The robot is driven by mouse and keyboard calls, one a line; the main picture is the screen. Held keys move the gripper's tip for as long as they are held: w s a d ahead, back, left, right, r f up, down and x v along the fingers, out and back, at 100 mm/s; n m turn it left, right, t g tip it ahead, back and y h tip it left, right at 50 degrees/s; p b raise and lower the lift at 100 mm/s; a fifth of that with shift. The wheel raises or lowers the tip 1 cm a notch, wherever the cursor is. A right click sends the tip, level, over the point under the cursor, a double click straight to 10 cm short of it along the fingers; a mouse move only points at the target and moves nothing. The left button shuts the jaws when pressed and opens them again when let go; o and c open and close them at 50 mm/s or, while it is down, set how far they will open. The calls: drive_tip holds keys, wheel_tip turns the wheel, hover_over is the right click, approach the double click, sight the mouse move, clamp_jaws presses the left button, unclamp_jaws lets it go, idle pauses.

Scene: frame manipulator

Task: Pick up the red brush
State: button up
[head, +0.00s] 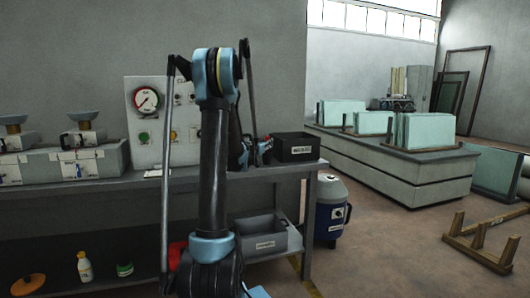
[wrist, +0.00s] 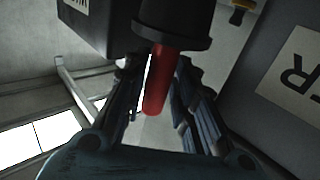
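In the wrist view, a red rod-like part (wrist: 160,82) joined to a black cylindrical part (wrist: 173,25) lies between my gripper's fingers (wrist: 157,75); it looks like the red brush. The fingers stand apart on either side of the red part. Its far end is hidden by the black part, and I cannot tell whether either finger touches it. In the head view my gripper (head: 252,150) is just above the workbench top, left of the black bin, and the brush cannot be made out there.
The workbench (head: 290,170) holds a gauge panel (head: 145,125) at left and a labelled black bin (head: 296,148) close to my gripper's right. The lower shelf has a grey bin (head: 262,240), a bottle (head: 84,267) and a partly hidden red object (head: 176,253).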

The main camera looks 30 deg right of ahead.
drive_tip(key=shift+w+d, duration=0.1)
drive_tip(key=shift+d, duration=0.15)
clamp_jaws()
drive_tip(key=shift+r, duration=0.15)
